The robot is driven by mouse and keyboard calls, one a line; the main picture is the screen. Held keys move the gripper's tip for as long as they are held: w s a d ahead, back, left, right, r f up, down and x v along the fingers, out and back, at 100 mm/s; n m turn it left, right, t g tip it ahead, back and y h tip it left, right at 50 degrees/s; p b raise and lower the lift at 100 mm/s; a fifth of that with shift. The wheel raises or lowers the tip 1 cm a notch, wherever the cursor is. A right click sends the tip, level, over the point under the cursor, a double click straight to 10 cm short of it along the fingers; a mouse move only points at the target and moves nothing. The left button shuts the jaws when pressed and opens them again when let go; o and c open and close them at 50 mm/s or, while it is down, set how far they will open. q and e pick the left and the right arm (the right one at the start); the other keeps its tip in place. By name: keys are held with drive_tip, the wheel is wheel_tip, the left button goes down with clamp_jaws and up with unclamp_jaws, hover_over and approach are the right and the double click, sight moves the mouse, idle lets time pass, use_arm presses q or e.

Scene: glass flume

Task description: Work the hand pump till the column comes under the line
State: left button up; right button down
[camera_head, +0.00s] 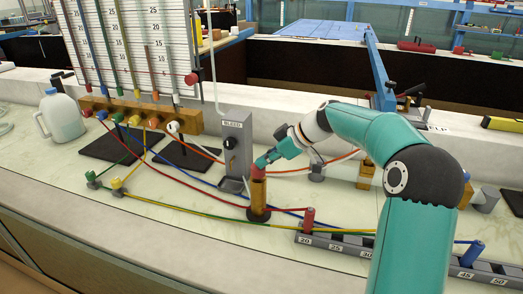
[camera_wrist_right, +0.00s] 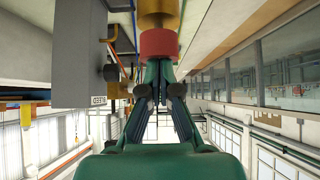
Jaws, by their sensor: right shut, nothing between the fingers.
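The hand pump is a brass cylinder (camera_head: 258,194) with a red knob (camera_head: 257,171) on top, standing upright on the bench on a dark round foot. The red knob (camera_wrist_right: 158,43) and brass body also show upside down in the right wrist view. My right gripper (camera_head: 268,161) is shut and empty, its fingertips at the top of the red knob; the wrist view (camera_wrist_right: 160,68) shows them against or very close to it. Several coloured columns stand in tubes on the white scale board (camera_head: 165,60). A red marker (camera_head: 191,78) sits at the board's right edge. My left gripper is not in view.
A grey BLEED box (camera_head: 236,145) stands just behind the pump. Coloured hoses (camera_head: 200,182) run over the bench around it. In front is a grey slotted rack (camera_head: 340,242) with a red peg (camera_head: 308,220) and a blue peg (camera_head: 473,252). A jug (camera_head: 61,117) stands left.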

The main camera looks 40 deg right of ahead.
drive_tip(key=shift+s+a+f, duration=0.1)
drive_tip(key=shift+f, duration=0.25)
drive_tip(key=r+p, duration=0.3)
drive_tip(key=r, duration=0.2)
drive_tip(key=shift+w+r, duration=0.1)
drive_tip(key=shift+w, duration=0.1)
drive_tip(key=b+v, duration=0.1)
drive_tip(key=v, duration=0.8)
drive_tip(key=shift+s+d, duration=0.35)
drive_tip(key=shift+s, duration=0.05)
idle(1.2)
drive_tip(key=shift+r, duration=0.15)
idle(0.9)
wheel_tip(320, 180, up, 5)
drive_tip(key=p, duration=0.4)
drive_tip(key=shift+w+f, duration=0.2)
drive_tip(key=shift+f, duration=0.05)
